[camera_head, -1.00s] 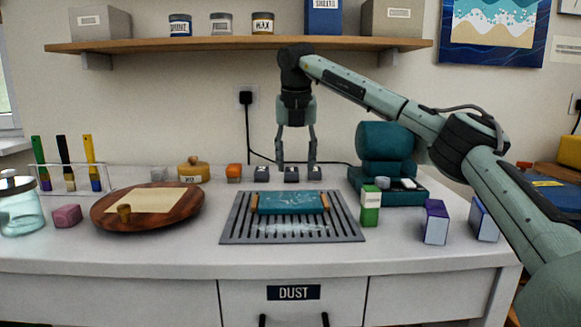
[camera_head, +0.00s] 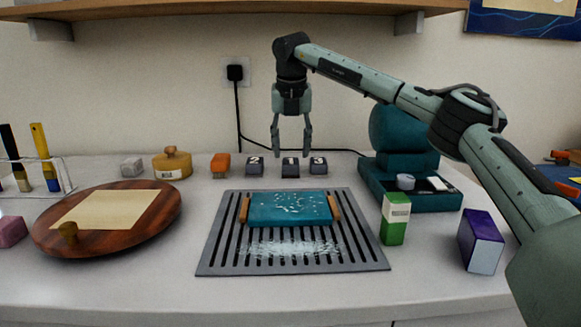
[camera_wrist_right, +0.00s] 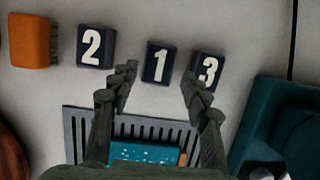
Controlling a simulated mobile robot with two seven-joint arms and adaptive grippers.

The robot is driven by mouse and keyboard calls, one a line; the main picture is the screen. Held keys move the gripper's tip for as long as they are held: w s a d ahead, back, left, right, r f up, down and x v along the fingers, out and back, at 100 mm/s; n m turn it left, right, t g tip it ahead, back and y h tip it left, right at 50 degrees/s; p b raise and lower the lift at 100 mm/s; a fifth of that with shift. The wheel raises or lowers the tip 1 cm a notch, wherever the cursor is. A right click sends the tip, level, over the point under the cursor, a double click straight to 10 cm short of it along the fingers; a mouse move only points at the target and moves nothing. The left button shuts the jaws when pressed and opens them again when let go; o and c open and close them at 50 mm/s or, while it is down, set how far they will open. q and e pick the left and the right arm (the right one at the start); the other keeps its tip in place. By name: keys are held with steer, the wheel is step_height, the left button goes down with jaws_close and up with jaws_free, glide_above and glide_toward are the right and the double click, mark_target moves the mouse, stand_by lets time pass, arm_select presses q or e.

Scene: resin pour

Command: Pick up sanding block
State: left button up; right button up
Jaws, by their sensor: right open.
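Three small dark blocks stand in a row at the back of the worktop, with white numbers: block 2 (camera_head: 256,166), block 1 (camera_head: 290,167) and block 3 (camera_head: 318,167). None is labelled as a sanding block. My right gripper (camera_head: 293,152) points down, open and empty, just above block 1 in the head view. In the right wrist view, block 1 (camera_wrist_right: 158,62) shows between the two fingertips (camera_wrist_right: 159,76). Block 2 (camera_wrist_right: 96,47) lies left of them, and the right fingertip partly overlaps block 3 (camera_wrist_right: 208,68). My left gripper is not in view.
A slotted grey grate (camera_head: 215,262) carries a teal board (camera_head: 290,210). An orange block (camera_head: 220,165) stands left of the row, a teal machine (camera_head: 430,198) right of it. A round wooden board (camera_head: 50,240) lies at left; green (camera_head: 395,218) and purple (camera_head: 480,240) boxes stand at right.

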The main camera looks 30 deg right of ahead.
mark_target(291, 161)
steer(key=x, duration=0.3)
steer(key=shift+w+f, duration=0.1)
steer(key=shift+f, duration=0.4)
steer(key=c, duration=0.9)
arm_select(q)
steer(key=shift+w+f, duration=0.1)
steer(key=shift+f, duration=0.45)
arm_select(e)
steer(key=shift+c, duration=0.2)
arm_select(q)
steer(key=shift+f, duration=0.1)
